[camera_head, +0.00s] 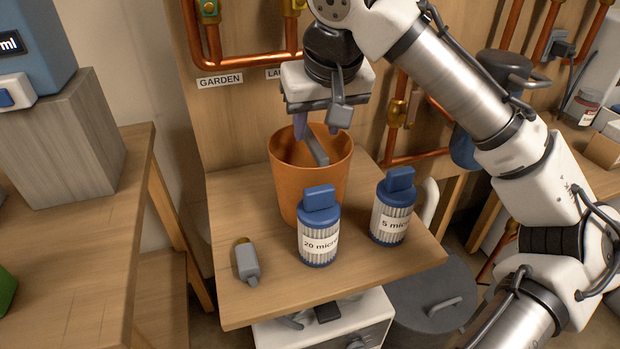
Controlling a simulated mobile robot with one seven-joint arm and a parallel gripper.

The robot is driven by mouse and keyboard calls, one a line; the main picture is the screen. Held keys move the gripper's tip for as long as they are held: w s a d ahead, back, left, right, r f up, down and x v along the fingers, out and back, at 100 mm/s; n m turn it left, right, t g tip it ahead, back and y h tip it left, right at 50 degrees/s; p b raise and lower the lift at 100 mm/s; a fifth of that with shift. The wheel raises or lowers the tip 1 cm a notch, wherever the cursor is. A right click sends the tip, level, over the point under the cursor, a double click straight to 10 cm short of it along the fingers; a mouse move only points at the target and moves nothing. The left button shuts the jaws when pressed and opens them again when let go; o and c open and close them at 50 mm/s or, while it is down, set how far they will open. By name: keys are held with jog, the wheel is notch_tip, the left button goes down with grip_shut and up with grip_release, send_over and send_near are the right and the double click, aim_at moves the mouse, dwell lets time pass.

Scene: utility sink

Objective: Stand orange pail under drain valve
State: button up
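The orange pail (290,195) stands upright on the wooden table, behind two filter cartridges. A grey bar (318,150) shows across its mouth; I cannot tell whether it is fixed to the pail. A brass valve (397,112) sits on copper pipe behind the pail to the right; none is marked as the drain valve.
Cartridges labelled 20 micron (319,240) and 5 micron (391,218) stand before the pail. A small grey object (247,264) lies at the table's (275,300) left front. A dark lidded bin (435,295) is below right. Copper pipes (245,60) line the back panel.

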aim_at(312, 138)
jog(key=x, duration=0.5)
jog(key=shift+s+a+f, duration=0.15)
jog(key=shift+s+a, duration=0.05)
grip_shut()
